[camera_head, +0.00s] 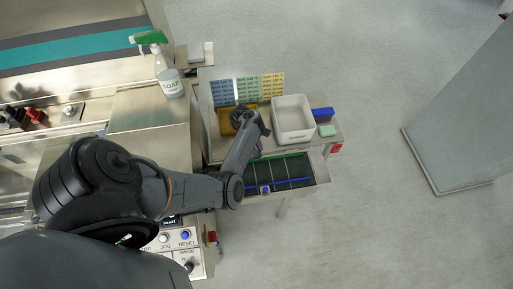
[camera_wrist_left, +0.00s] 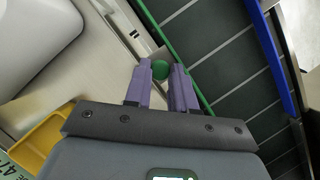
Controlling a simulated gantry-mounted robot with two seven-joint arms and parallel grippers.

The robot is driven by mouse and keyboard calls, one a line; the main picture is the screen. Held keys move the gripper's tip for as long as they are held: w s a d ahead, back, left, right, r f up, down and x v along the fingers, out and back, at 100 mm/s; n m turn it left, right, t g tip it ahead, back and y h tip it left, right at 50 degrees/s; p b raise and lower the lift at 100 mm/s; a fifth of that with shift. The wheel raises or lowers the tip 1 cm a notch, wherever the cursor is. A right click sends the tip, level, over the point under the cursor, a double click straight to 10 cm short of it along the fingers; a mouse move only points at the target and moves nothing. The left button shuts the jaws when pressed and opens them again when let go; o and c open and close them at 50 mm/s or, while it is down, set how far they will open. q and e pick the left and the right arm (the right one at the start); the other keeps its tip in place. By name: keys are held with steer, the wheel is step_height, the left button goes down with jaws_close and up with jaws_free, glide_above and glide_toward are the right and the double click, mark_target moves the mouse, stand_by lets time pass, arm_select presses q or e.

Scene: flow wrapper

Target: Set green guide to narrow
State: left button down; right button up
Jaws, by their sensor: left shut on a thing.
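The green guide is a thin green rail (camera_wrist_left: 201,92) along the near edge of the dark belt in the left wrist view. Its round green knob (camera_wrist_left: 160,70) sits between the purple fingertips of my left gripper (camera_wrist_left: 163,75), which is shut on it. In the head view my left gripper (camera_head: 257,152) is at the upper left edge of the belt, and my wrist hides most of the knob and part of the green rail. My right gripper is not in view.
A blue guide (camera_head: 290,183) with a blue knob (camera_head: 265,189) runs along the dark belt (camera_head: 295,168). A white bin (camera_head: 293,119), a yellow tray (camera_head: 226,122) and a green sponge (camera_head: 327,131) are behind. A soap spray bottle (camera_head: 169,80) stands on the machine at the left.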

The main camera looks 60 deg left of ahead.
arm_select(q)
steer(key=shift+s+d+r+p, duration=0.15)
steer(key=shift+d+p, duration=0.25)
steer(key=shift+d, duration=0.15)
steer(key=shift+s+d+r+p, duration=0.1)
steer(key=shift+s+d+p, duration=0.05)
steer(key=shift+d+p, duration=0.3)
steer(key=shift+s+d+f, duration=0.1)
steer(key=shift+d+f, duration=0.05)
steer(key=shift+d, duration=0.15)
steer(key=shift+a, duration=0.1)
steer(key=c, duration=1.4)
jaws_free()
steer(key=o, duration=0.5)
steer(key=shift+f, duration=0.15)
steer(key=shift+c, duration=0.2)
